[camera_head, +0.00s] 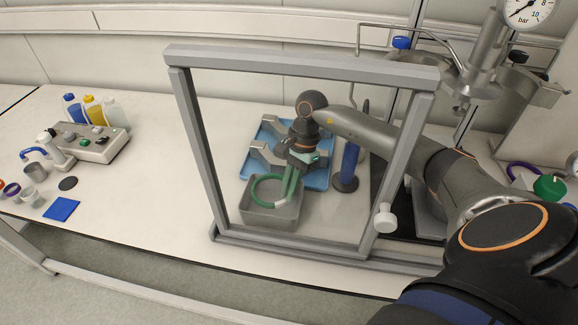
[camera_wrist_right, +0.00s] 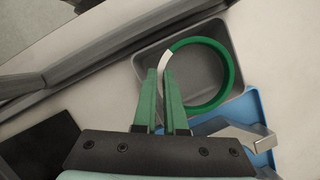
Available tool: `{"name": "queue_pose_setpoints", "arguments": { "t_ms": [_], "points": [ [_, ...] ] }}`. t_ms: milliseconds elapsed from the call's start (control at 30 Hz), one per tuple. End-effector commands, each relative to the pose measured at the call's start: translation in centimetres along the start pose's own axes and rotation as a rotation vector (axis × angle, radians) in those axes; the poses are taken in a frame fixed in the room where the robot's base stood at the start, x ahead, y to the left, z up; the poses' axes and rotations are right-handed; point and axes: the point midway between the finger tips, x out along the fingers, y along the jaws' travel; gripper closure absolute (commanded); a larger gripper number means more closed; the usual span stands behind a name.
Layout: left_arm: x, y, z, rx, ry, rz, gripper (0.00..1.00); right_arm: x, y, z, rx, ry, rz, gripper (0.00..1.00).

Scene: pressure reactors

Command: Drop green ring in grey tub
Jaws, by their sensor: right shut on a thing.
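The green ring (camera_head: 256,193) with one white section is at the grey tub (camera_head: 272,216), over its opening. In the right wrist view the green ring (camera_wrist_right: 232,71) shows above the grey tub (camera_wrist_right: 148,50), its white section at my fingertips. My right gripper (camera_head: 288,195) is shut on the ring and points down at the tub from above. In the right wrist view its green fingers (camera_wrist_right: 161,75) reach the ring's near left side. I cannot tell how far the ring is above the tub floor. My left gripper is not in view.
A grey frame (camera_head: 205,150) stands around the tub. A blue tray (camera_head: 318,180) with grey metal parts lies behind it. A blue cylinder on a dark base (camera_head: 348,160) stands to the right. Bottles and a device (camera_head: 95,145) are at the left; bare table lies between.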

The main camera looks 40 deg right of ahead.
Motion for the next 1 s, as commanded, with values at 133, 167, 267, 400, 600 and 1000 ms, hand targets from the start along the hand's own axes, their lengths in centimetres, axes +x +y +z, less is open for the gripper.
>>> {"name": "queue_pose_setpoints", "arguments": {
  "t_ms": [133, 167, 267, 400, 600, 1000],
  "points": [
    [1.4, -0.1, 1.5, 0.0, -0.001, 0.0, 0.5, 1.9, -0.1, -0.7, 0.001, 0.0, -0.002, 1.0],
    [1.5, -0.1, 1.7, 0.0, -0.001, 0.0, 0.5, 2.1, -0.1, -0.8, 0.001, 0.0, -0.002, 1.0],
    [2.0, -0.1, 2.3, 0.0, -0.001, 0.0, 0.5, 2.9, -0.1, -1.1, 0.001, 0.0, -0.002, 1.0],
    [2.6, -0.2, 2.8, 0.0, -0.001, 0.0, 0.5, 3.7, -0.1, -1.4, 0.001, 0.0, -0.001, 1.0],
    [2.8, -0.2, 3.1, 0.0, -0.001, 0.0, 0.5, 4.1, -0.1, -1.5, 0.001, 0.0, -0.001, 1.0],
    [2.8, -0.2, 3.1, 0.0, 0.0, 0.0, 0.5, 4.1, -0.1, -1.5, 0.001, 0.0, -0.001, 0.79]
  ]
}}
